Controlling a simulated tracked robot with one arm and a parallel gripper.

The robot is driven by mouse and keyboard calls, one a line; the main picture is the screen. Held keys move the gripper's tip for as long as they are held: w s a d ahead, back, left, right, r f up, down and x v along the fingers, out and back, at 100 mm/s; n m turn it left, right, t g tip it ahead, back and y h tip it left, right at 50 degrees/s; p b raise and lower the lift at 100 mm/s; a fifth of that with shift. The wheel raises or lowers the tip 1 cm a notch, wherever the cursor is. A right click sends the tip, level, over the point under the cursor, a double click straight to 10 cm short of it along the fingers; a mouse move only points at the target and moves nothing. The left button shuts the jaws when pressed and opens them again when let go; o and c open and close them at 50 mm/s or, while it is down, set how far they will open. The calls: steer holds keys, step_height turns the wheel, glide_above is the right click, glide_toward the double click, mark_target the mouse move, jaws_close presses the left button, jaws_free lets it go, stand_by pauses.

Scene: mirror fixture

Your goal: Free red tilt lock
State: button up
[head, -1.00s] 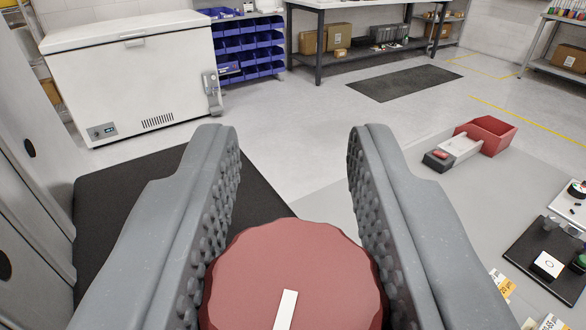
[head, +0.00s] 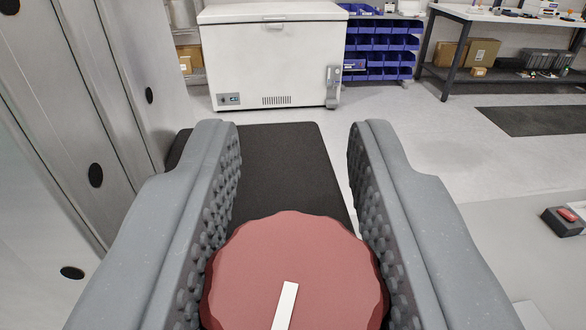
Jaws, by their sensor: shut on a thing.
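A red round knob (head: 255,265) with a scalloped edge and a white pointer bar (head: 286,303) sits low in the middle of the head view. It looks like the red tilt lock. My gripper (head: 293,150) has its two grey, studded fingers on either side of the knob and is shut on it. The fingertips reach past the knob with an open gap between them. What lies beneath the knob is hidden. No mirror fixture can be made out.
Grey metal panels (head: 60,130) stand close on the left. A black mat (head: 280,165) lies ahead, with a white chest freezer (head: 272,60) behind it. Blue bins (head: 382,50) and a workbench (head: 505,17) stand farther back. A dark box with a red part (head: 563,221) is at the right edge.

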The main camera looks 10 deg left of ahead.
stand_by(0.3)
steer(key=o, duration=1)
steer(key=shift+d, duration=0.1)
steer(key=b+v, duration=0.3)
steer(key=v, duration=1)
steer(key=shift+s+f, duration=0.1)
steer(key=shift+s, duration=0.3)
